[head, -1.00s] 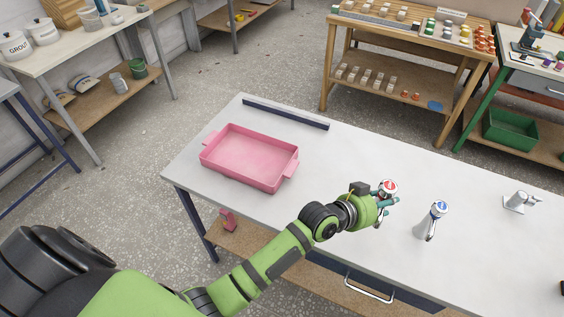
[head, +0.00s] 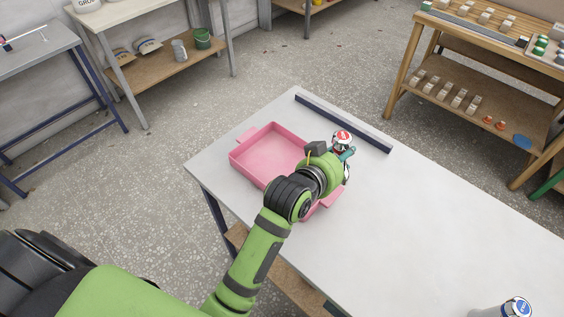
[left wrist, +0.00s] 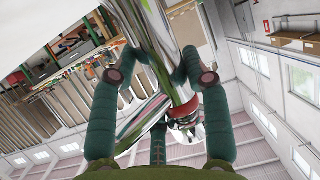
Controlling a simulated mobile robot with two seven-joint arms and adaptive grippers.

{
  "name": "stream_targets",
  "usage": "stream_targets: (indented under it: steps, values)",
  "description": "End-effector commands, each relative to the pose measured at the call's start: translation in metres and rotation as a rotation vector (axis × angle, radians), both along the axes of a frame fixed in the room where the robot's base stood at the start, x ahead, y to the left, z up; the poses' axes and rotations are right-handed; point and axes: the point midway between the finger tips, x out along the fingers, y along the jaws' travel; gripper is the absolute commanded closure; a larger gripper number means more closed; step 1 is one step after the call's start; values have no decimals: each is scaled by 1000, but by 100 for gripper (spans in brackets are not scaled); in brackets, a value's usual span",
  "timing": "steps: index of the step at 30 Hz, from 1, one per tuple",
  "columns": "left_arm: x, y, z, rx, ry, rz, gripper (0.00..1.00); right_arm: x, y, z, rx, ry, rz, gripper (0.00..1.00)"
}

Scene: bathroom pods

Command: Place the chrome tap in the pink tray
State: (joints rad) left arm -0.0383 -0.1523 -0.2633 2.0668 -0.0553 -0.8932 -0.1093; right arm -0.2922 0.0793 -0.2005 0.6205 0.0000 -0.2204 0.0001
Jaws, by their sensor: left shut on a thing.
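The chrome tap (head: 343,138) has a red-marked top and is held up by my left gripper (head: 347,158), close to the right end of the pink tray. In the left wrist view the teal fingers (left wrist: 158,75) are closed around its shiny chrome body (left wrist: 160,35), with a red ring lower down. The pink tray (head: 246,166) lies on the white workbench, shallow, with handles at its ends. Its visible inside is empty. My left wrist and forearm hide its right part. I cannot tell whether the tap is over the tray or just beyond its rim. My right gripper is not in view.
A second tap with a blue top (head: 515,305) stands at the bottom right, partly cut off. A dark bar (head: 343,123) lies along the bench's far edge. The white bench top (head: 440,215) between tray and second tap is clear.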

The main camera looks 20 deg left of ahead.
Motion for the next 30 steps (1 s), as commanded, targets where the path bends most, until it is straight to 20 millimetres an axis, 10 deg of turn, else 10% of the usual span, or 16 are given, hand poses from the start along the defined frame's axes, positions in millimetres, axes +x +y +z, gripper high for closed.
stream_targets:
  steps: [15,30]
  values:
    - [36,93,-54,5,-5,3,100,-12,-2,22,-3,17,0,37]
    - [41,106,-98,1,-4,2,100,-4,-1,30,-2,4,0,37]
